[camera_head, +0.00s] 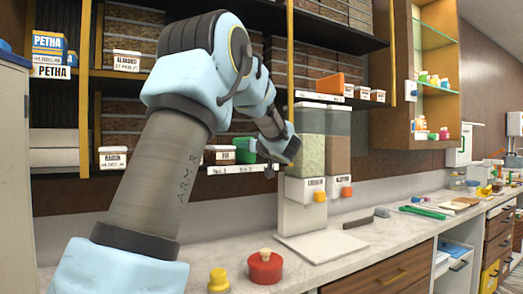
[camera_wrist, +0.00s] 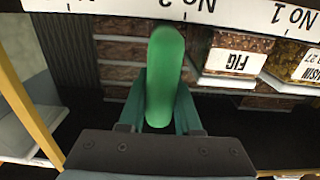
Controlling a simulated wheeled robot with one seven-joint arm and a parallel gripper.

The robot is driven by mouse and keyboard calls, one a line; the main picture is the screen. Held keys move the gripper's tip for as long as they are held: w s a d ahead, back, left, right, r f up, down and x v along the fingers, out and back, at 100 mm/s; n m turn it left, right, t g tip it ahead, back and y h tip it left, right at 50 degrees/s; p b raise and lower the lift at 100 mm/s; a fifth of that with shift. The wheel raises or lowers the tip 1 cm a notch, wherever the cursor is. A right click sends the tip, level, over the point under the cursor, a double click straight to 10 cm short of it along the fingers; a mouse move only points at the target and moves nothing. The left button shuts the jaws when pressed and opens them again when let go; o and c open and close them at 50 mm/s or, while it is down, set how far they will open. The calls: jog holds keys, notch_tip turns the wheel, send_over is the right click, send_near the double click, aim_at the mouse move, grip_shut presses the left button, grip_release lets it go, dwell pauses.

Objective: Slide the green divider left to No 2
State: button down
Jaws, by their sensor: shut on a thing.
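The green divider (camera_head: 245,149) stands on the lower shelf, just right of the FIG box (camera_head: 220,155). In the wrist view, which is upside down, the divider (camera_wrist: 166,75) is a rounded green bar between the two fingers of my gripper (camera_wrist: 163,100), which is shut on it. The No 2 mark (camera_wrist: 188,10) is on the white shelf strip by the divider's end, slightly to its right there. The No 1 mark (camera_wrist: 298,14) lies farther right. The FIG box (camera_wrist: 235,60) is close beside the divider with a narrow gap. My gripper (camera_head: 257,148) is partly hidden in the head view.
A RAISIN box (camera_head: 113,157) stands farther left on the shelf. Two clear dispensers (camera_head: 312,140) stand right of my gripper. A red pot (camera_head: 265,268) and a yellow weight-like piece (camera_head: 218,281) sit on the counter. A yellow upright (camera_wrist: 30,88) borders the bay.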

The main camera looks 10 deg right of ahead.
jog(key=shift+s+a, duration=0.2)
jog(key=shift+a, duration=0.45)
jog(key=c, duration=0.6)
grip_release()
